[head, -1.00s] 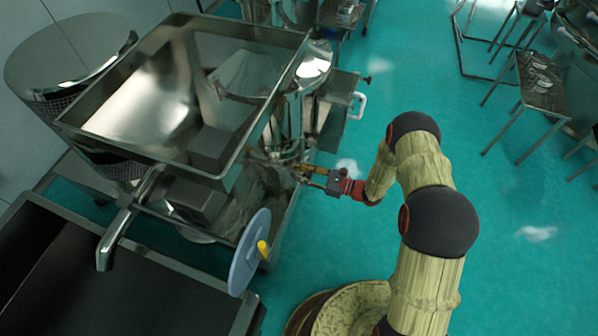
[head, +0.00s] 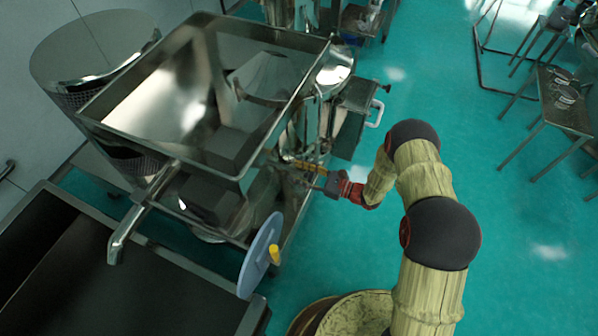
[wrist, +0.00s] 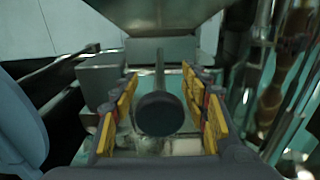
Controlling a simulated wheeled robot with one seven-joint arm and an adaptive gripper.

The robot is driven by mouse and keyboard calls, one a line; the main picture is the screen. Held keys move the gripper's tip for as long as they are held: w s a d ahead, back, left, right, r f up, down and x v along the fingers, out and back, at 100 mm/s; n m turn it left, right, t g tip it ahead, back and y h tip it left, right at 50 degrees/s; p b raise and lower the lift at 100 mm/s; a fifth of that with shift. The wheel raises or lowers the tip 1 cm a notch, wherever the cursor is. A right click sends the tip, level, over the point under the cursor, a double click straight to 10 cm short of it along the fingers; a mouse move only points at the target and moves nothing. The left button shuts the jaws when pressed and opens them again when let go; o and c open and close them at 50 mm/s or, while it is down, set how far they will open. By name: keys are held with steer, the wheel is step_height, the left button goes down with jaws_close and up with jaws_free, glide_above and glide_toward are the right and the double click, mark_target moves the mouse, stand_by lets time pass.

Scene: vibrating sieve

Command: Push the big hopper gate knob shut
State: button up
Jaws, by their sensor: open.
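The big hopper (head: 205,95) is an open steel tray-like funnel at the upper left in the head view. In the wrist view its lower outlet (wrist: 162,52) is straight ahead. A dark round knob (wrist: 160,114) on a rod points toward me below that outlet, between my yellow fingers. My gripper (head: 297,167) is open beside the hopper's lower right side in the head view. In the wrist view its fingers (wrist: 160,85) stand apart on either side of the knob, with gaps showing. The knob cannot be made out in the head view.
A blue disc wheel with a yellow handle (head: 258,258) stands near my gripper, at the lower left. A dark bin (head: 60,260) is at lower left and a steel drum (head: 75,50) at upper left.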

steer(key=shift+d, duration=0.15)
steer(key=v, duration=1.1)
steer(key=shift+s+d, duration=0.15)
steer(key=shift+d, duration=0.2)
steer(key=s+a+f+n+g+h, duration=0.15)
steer(key=s+f+g, duration=0.25)
steer(key=s, duration=0.4)
steer(key=s+d+r+n+g+h, duration=0.2)
steer(key=s+r+n+g, duration=0.3)
steer(key=s+r+n, duration=0.15)
steer(key=s+d+r+n+t+h, duration=0.1)
steer(key=s+d+r+n+h, duration=0.25)
steer(key=r, duration=0.35)
steer(key=s+d+r+n+h+p, duration=0.15)
steer(key=d+r+n+h, duration=0.25)
steer(key=r, duration=0.4)
steer(key=s+d+r+n+t+h+b, duration=0.1)
steer(key=s+d+r+n+h, duration=0.25)
steer(key=r, duration=0.35)
steer(key=s+r+n+t+h, duration=0.1)
steer(key=r+t, duration=0.2)
steer(key=r, duration=0.6)
steer(key=s+r+n+t+h+p, duration=0.1)
steer(key=s+r+n+t, duration=0.1)
steer(key=r, duration=0.6)
steer(key=shift+r+t, duration=0.4)
steer(key=shift+t, duration=0.3)
